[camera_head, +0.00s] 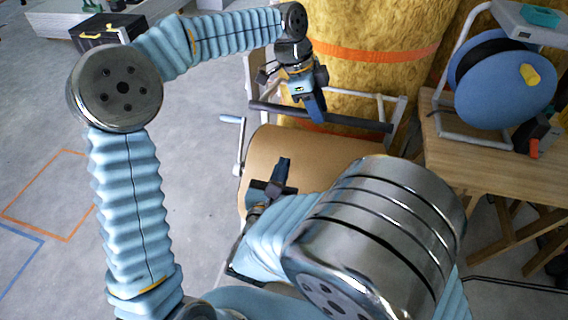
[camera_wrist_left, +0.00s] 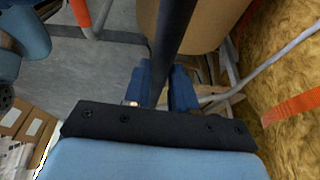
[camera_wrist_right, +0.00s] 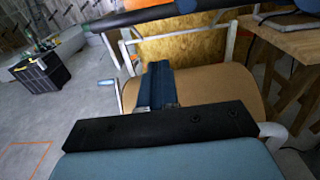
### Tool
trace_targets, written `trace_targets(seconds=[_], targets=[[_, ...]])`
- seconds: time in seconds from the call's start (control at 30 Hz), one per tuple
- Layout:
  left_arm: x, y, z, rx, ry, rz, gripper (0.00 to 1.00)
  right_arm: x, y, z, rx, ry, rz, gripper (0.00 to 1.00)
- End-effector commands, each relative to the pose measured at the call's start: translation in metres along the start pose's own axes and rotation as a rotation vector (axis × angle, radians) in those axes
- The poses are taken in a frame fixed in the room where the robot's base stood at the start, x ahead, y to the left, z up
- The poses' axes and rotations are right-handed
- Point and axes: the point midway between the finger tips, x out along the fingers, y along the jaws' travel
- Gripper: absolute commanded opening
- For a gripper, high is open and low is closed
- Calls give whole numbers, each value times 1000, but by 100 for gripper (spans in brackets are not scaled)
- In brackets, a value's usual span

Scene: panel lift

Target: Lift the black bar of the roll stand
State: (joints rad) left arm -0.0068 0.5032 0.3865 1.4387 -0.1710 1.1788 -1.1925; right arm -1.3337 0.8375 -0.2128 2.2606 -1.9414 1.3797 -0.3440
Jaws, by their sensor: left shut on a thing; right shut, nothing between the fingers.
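The black bar (camera_head: 345,121) of the roll stand runs across above the brown roll (camera_head: 305,150) in the head view. My left gripper (camera_head: 315,106) reaches down onto the middle of the bar. In the left wrist view its blue fingers (camera_wrist_left: 162,92) are shut on the bar (camera_wrist_left: 174,30), one on each side. My right gripper (camera_head: 284,168) is shut and empty, in front of the bar and over the roll. In the right wrist view its fingers (camera_wrist_right: 158,84) are together before the roll (camera_wrist_right: 215,85), apart from the bar (camera_wrist_right: 140,17). My right arm hides part of the roll.
The stand's pale frame has a crank (camera_head: 239,145) at the left. Yellow insulation rolls (camera_head: 370,70) stand close behind. A wooden table (camera_head: 470,160) with a blue reel (camera_head: 510,90) is at the right. The grey floor at the left is mostly clear.

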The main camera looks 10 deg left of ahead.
Motion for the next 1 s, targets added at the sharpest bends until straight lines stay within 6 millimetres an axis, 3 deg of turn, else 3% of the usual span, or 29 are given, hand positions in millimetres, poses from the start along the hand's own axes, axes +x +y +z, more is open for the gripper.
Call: trace_targets(seconds=[0.03,0.33,0.4,0.63,1.0], targets=[[1,-9,7,-8,-4,-30,0,11,-1,-2,0,1,-3,0],[1,-9,7,-8,-4,-30,0,75,-2,-2,-1,1,-5,0],[1,-10,7,-8,-4,-30,0,82,-1,9,4,1,-3,0],[1,-10,7,-8,-4,-30,0,98,-1,24,1,2,-2,0],[1,-10,7,-8,-4,-30,0,100,-1,26,0,3,-2,0]])
